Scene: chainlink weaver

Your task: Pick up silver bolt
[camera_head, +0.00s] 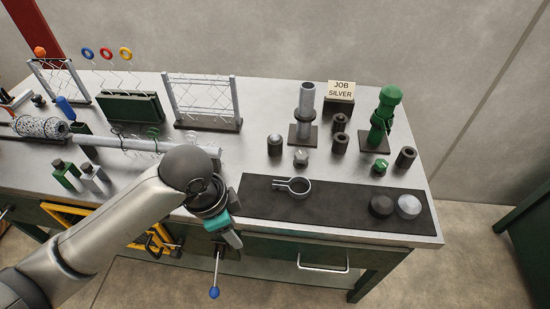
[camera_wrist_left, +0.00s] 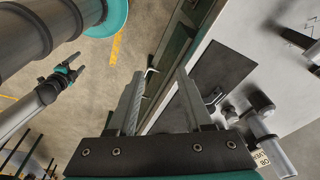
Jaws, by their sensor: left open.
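A small silver bolt-like piece (camera_head: 301,158) stands on the bench in the head view, left of a similar green piece (camera_head: 381,166). It is too small to be sure it is the silver bolt. My left gripper (camera_head: 234,238) is at the bench's front edge, left of the black mat (camera_head: 335,211) and well apart from the silver piece. In the left wrist view its two fingers (camera_wrist_left: 159,75) are spread with nothing between them. My right gripper (camera_wrist_left: 68,72) shows small at the left of that view; its jaw state is unclear.
A silver ring clamp (camera_head: 294,187), a dark dome (camera_head: 381,206) and a silver dome (camera_head: 408,207) lie on the mat. Behind stand a grey post (camera_head: 306,103), a green post fitting (camera_head: 383,112), dark sleeves (camera_head: 405,157) and a "JOB SILVER" sign (camera_head: 341,91). Wire-mesh frames (camera_head: 201,98) stand left.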

